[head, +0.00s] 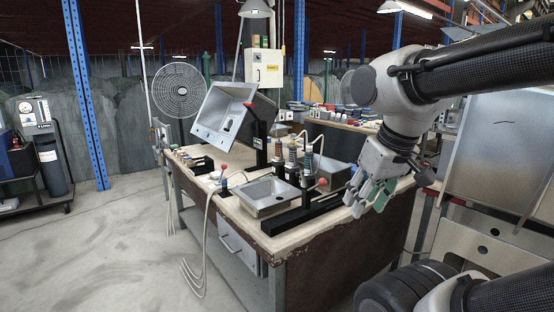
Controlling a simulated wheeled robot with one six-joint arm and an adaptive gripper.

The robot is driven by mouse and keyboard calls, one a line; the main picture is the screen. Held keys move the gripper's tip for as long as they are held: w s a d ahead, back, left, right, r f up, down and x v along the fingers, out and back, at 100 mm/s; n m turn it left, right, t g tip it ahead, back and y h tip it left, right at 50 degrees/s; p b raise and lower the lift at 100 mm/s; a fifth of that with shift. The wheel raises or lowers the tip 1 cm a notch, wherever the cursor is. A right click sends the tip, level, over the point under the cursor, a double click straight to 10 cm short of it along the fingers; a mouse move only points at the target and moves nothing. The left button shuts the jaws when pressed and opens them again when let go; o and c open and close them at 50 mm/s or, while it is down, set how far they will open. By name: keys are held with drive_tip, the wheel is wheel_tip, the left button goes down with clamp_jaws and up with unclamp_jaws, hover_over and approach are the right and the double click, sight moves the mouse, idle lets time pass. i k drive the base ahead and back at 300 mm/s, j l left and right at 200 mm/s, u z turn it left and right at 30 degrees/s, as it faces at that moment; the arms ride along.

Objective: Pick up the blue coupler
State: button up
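My gripper (366,197) hangs over the right end of the bench, pointing down, well apart from the blue piece. Its fingers look spread, with a green part showing on the right one. I see nothing held between them.
Pale hoses (206,230) hang down the front. The floor (105,245) at the left is clear.

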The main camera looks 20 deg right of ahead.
sight(224, 180)
drive_tip(key=i+j+z, duration=0.1)
drive_tip(key=i+j, duration=0.2)
drive_tip(key=i+j+z, duration=0.1)
drive_tip(key=i+j, duration=0.2)
drive_tip(key=i+j+z, duration=0.1)
drive_tip(key=i+j, duration=0.15)
drive_tip(key=j, duration=0.15)
drive_tip(key=i+j+z, duration=0.1)
drive_tip(key=i+j, duration=0.15)
drive_tip(key=i+j+z, duration=0.1)
drive_tip(key=i+j, duration=0.15)
drive_tip(key=j, duration=0.25)
drive_tip(key=i+j, duration=0.25)
drive_tip(key=j, duration=0.15)
drive_tip(key=i+j+z, duration=0.15)
drive_tip(key=j, duration=0.25)
drive_tip(key=i+j+z, duration=0.1)
drive_tip(key=i+j, duration=0.2)
drive_tip(key=j, duration=0.15)
